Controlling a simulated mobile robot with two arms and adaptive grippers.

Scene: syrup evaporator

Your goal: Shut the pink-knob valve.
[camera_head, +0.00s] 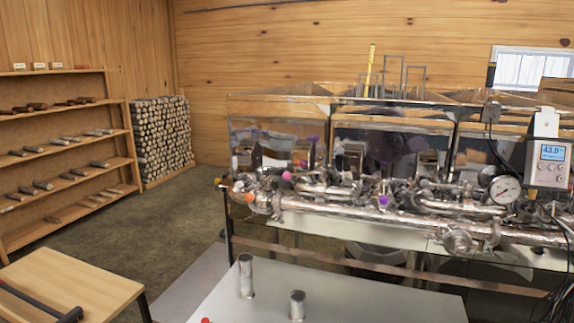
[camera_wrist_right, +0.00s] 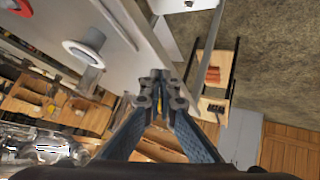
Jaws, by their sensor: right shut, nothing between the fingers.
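The pink knob (camera_head: 286,176) is on the steel pipework at the left end of the evaporator, in the head view. Its handle's exact position is too small to tell. An orange knob (camera_head: 249,197) sits lower left of it, and a purple knob (camera_head: 383,200) is to the right along the pipe (camera_head: 340,212). My right gripper (camera_wrist_right: 161,84) shows only in the wrist view, shut and empty, away from the pink knob, which I cannot pick out there. My left gripper is in neither view.
A pale worktop (camera_head: 340,300) with metal cylinders (camera_head: 245,276) stands before the evaporator. A gauge (camera_head: 505,189) and a digital display (camera_head: 551,160) are at right. A wooden table (camera_head: 80,280) and shelves (camera_head: 70,150) stand left. Open floor (camera_head: 180,220) lies between.

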